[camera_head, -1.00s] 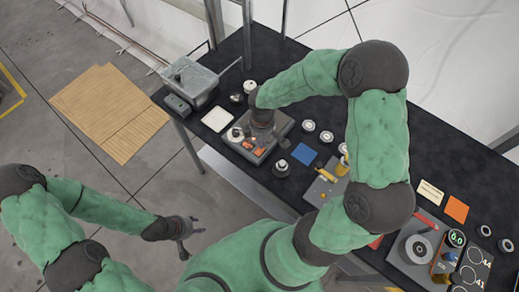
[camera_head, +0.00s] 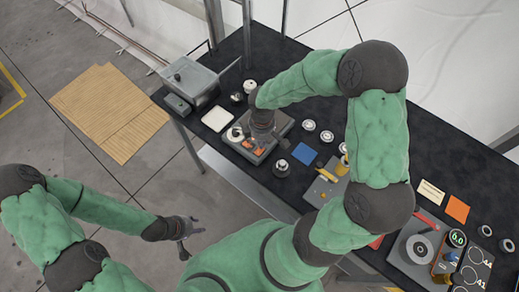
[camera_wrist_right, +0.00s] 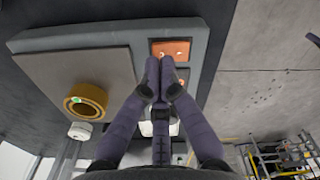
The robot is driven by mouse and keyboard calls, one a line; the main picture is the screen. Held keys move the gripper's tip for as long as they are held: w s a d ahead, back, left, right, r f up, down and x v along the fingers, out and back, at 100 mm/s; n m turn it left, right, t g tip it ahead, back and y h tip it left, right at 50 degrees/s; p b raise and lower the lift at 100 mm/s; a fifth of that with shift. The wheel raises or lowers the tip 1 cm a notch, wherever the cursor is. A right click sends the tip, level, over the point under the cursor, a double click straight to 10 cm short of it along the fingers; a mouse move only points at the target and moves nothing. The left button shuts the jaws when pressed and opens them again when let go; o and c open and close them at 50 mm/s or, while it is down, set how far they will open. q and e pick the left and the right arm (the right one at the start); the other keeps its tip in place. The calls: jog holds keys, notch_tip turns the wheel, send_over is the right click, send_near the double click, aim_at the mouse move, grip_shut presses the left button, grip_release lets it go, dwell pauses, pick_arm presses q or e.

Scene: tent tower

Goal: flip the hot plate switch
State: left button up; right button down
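The hot plate (camera_head: 277,131) is a grey box near the table's front edge, left of centre in the head view. Its orange switch (camera_wrist_right: 170,48) shows on the grey housing in the right wrist view. A second small orange-marked control is partly hidden behind the fingers. My right gripper (camera_wrist_right: 161,68) has its fingertips together at the lower edge of the switch; I cannot tell whether they touch it. In the head view my right wrist hides much of this gripper. My left gripper (camera_head: 188,240) is apart from the table, over the floor, with its fingers spread and empty.
The black table (camera_head: 330,118) holds a grey metal box (camera_head: 196,85), a white card (camera_head: 217,119), a blue square (camera_head: 304,153) and several small round pieces. A device with a lit display (camera_head: 457,239) stands at the right. Wooden boards (camera_head: 108,110) lie on the floor.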

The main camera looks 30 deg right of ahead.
jog(key=shift+f+b, duration=0.65)
jog(key=shift+f, duration=0.25)
dwell(0.4)
jog(key=shift+r, duration=0.15)
jog(key=shift+r+p, duration=2.9)
jog(key=shift+r, duration=0.55)
jog(key=shift+f, duration=0.1)
